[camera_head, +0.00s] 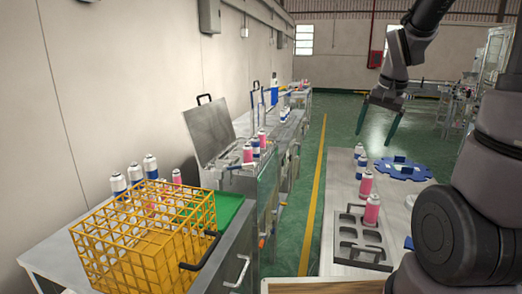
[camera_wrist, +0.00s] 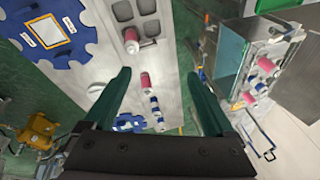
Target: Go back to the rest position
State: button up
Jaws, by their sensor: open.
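My gripper (camera_head: 374,138) hangs at the upper right in the head view, above the far end of the right-hand table (camera_head: 325,243). Its two green fingers are spread wide, and no object shows between them. They also show in the wrist view (camera_wrist: 158,75), pointing at the table from above. Pink and white cans (camera_head: 366,185) stand on that table below my gripper, apart from it. One pink can (camera_head: 372,209) stands at the dark tray with holes (camera_head: 350,243). A blue toothed disc (camera_head: 403,169) lies beside the cans.
A yellow wire crate (camera_head: 143,225) stands on the left bench, with white and blue cans (camera_head: 150,167) behind it. A machine with a raised lid (camera_head: 212,128) stands further back. Green floor with a yellow line (camera_head: 313,200) runs free between the benches and the right-hand table.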

jog(key=s+a+r+n+t, duration=0.1)
jog(key=s+a+r+t, duration=0.1)
jog(key=s+r, duration=0.3)
jog(key=s+a+r+n+t+y, duration=0.1)
jog(key=s+a+r, duration=0.3)
jog(key=s, duration=0.5)
notch_tip(320, 180, up, 2)
jog(key=shift+a+r+n+t, duration=0.2)
jog(key=shift+a+n+t, duration=0.1)
jog(key=shift+t, duration=0.1)
